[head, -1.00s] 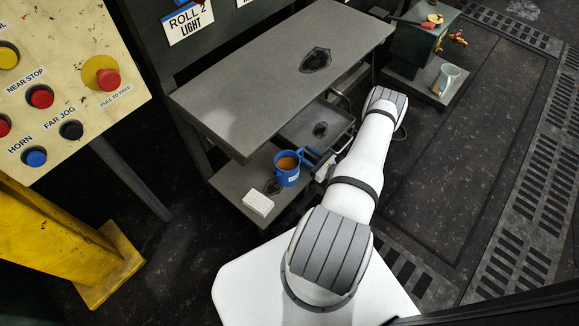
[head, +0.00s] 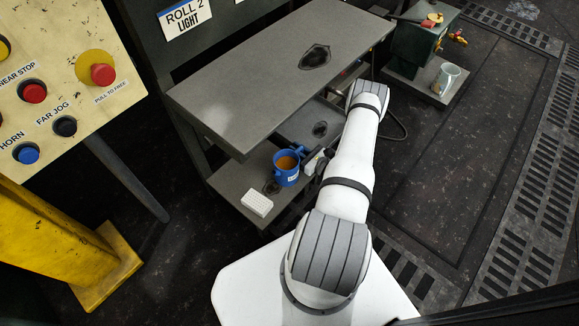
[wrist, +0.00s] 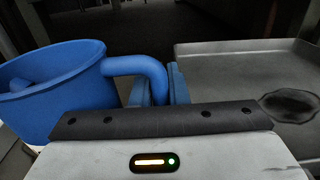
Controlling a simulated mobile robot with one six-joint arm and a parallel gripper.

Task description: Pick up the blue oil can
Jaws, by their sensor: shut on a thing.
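The blue oil can (head: 286,172) looks like an open mug with orange-brown liquid inside and a pale label. It stands upright on the lower shelf (head: 236,184) of the grey bench. In the wrist view the can (wrist: 60,90) fills the left side, and its loop handle reaches right to my gripper (wrist: 160,90). My gripper is shut on this handle, with a blue jaw on either side. In the head view my gripper (head: 308,163) is at the can's right side, partly hidden by my arm.
A white ridged block (head: 257,204) lies left of the can near the shelf's front edge. A grey tray (wrist: 235,70) is close on the right. The bench top (head: 265,85) overhangs the shelf. A clear cup (head: 446,78) stands far right.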

